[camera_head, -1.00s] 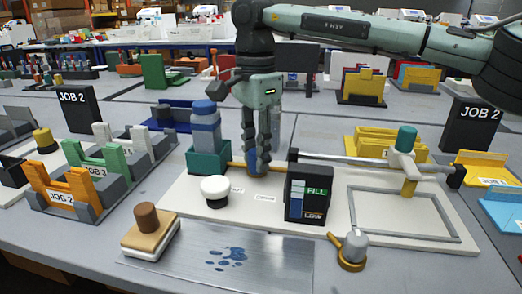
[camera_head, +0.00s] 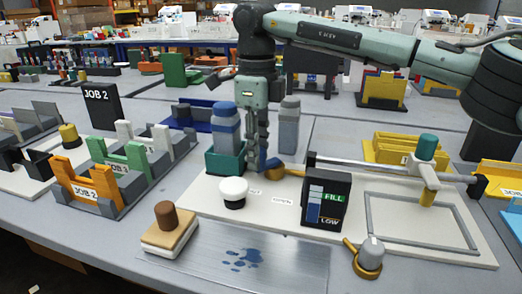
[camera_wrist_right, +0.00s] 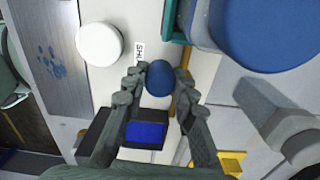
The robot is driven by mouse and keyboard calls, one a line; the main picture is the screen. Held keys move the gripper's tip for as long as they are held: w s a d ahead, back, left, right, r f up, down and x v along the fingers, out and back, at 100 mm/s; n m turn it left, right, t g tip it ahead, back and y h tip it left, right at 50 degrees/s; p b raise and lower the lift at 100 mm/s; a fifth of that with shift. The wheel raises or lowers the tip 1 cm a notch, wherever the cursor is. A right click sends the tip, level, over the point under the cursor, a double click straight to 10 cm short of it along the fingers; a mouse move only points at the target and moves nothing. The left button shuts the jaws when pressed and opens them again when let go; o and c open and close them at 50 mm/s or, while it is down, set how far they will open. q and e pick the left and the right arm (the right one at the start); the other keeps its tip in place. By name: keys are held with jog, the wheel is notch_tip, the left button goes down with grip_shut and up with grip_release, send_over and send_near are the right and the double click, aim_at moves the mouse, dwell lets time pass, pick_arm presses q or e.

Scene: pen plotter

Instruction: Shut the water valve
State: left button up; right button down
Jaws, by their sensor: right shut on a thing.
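The water valve's blue handle (camera_head: 264,160) is at the brass fitting (camera_head: 277,173) on the white plotter base (camera_head: 258,217). My right gripper (camera_head: 261,162) reaches straight down onto it from above. In the right wrist view the round blue end of the handle (camera_wrist_right: 158,78) sits between the two fingertips (camera_wrist_right: 158,82), which are closed on it. A label (camera_wrist_right: 138,50) whose letters start "SHU" lies beside the handle. The fingers partly hide the valve in the head view. My left gripper is not in view.
A blue-capped bottle (camera_head: 226,125) in a teal holder (camera_head: 226,162) stands just left of the gripper, and a grey bottle (camera_head: 289,128) just behind it. A white knob (camera_head: 233,190) and a black FILL/LOW gauge (camera_head: 325,199) stand in front. A metal plate (camera_head: 235,262) bears blue splashes.

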jog(key=shift+w+a+m, duration=0.15)
jog(key=shift+w+m, duration=0.05)
jog(key=shift+m, duration=0.4)
jog(key=c, duration=1.2)
grip_release()
jog(key=shift+r, duration=0.1)
notch_tip(320, 180, up, 12)
